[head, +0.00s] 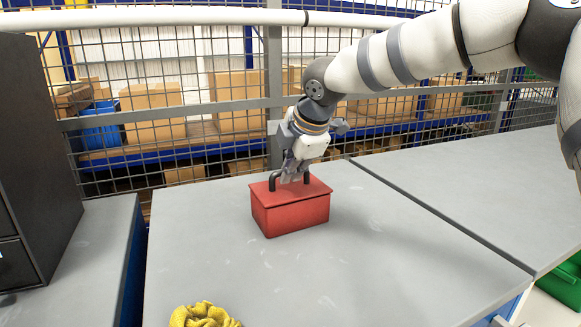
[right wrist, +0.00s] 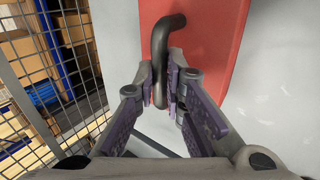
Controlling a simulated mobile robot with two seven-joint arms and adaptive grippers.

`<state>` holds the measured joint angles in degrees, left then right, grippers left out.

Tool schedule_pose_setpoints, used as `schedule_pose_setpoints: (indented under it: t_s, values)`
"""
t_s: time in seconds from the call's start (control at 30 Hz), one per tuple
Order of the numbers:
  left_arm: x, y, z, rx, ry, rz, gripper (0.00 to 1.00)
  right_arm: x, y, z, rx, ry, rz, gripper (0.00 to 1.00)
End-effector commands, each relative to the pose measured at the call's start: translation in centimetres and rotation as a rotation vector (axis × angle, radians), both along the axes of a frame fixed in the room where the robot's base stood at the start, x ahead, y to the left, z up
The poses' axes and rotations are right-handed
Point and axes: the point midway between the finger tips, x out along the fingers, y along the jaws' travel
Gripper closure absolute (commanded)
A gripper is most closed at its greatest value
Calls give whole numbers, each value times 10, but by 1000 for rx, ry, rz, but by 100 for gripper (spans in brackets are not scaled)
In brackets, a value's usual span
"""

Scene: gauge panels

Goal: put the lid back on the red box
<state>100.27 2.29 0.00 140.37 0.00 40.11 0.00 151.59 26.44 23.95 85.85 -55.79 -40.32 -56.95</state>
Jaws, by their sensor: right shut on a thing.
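The red box (head: 298,217) stands on the grey table, towards its back. Its red lid (head: 262,194) lies over the box top, looking level and lined up with the walls; I cannot tell whether it is fully seated. A black bar handle (head: 272,182) rises from the lid. My right gripper (head: 291,177) comes down from above and is shut on the handle. In the right wrist view the fingers (right wrist: 168,88) close around the black handle (right wrist: 160,45), with the red lid (right wrist: 212,30) beyond. My left gripper is out of view.
The grey table (head: 400,245) is mostly clear around the box. A yellow cloth-like bundle (head: 203,315) lies at the front edge. A dark cabinet (head: 35,150) stands on the left. A wire mesh fence (head: 230,105) runs behind the table, with shelved cardboard boxes beyond.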

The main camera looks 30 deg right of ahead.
Motion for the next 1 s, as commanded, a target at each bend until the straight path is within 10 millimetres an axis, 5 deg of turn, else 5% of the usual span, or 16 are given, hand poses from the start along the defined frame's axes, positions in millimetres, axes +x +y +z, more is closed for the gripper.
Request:
schedule_pose_setpoints:
  t_s: [0.2,0.3,0.53,0.63,1.0]
  values:
    - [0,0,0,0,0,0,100,0,0,1,1,-1,1,100]
    - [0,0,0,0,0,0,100,0,0,1,1,-1,1,69]
    - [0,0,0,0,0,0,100,0,0,0,1,-1,0,66]
    - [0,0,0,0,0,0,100,0,0,0,1,0,0,46]
    - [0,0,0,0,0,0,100,0,0,5,2,-2,-1,46]
